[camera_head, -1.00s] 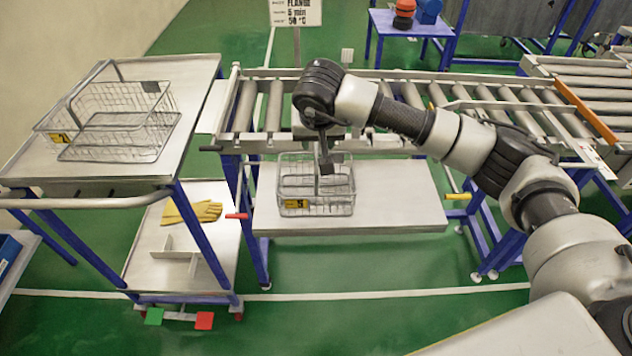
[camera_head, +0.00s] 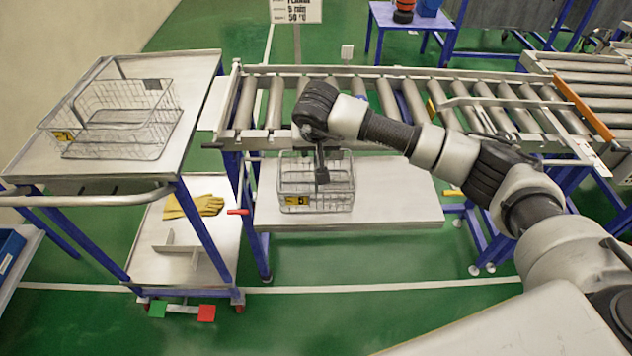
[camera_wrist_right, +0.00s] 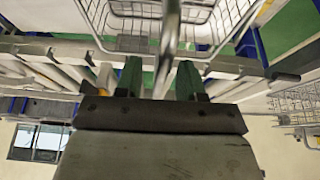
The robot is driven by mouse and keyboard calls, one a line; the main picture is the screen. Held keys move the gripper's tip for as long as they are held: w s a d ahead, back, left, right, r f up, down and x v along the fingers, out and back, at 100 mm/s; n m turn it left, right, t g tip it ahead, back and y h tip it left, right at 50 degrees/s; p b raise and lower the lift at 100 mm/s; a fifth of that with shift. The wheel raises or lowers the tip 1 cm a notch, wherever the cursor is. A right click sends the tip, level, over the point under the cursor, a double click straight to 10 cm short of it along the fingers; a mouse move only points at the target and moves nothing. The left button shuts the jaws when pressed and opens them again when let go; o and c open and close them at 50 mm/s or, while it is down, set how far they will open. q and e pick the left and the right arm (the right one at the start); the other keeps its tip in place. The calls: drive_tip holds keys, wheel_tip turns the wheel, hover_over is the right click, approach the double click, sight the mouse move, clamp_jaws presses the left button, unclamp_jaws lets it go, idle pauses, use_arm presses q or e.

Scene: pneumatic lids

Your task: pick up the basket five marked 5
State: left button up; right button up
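The wire basket five (camera_head: 316,184) has a yellow label with a 5 on its near side. It stands upright on the grey shelf (camera_head: 400,205) below the roller conveyor. My right gripper (camera_head: 321,178) points down over the middle of this basket. In the right wrist view, the basket (camera_wrist_right: 225,25) is beyond the fingers, and its handle bar (camera_wrist_right: 168,35) runs between them. The two fingers of the right gripper (camera_wrist_right: 159,80) stand apart, so it looks open; contact with the handle cannot be told. My left gripper is out of view.
Another wire basket (camera_head: 118,118) stands on the left cart's top (camera_head: 50,152). Yellow gloves (camera_head: 195,206) lie on the cart's lower shelf. The roller conveyor (camera_head: 385,98) runs just behind and above the basket's shelf. The shelf is clear right of the basket.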

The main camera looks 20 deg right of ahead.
drive_tip(key=shift+f+b, duration=0.15)
drive_tip(key=shift+b, duration=0.15)
idle(0.4)
clamp_jaws()
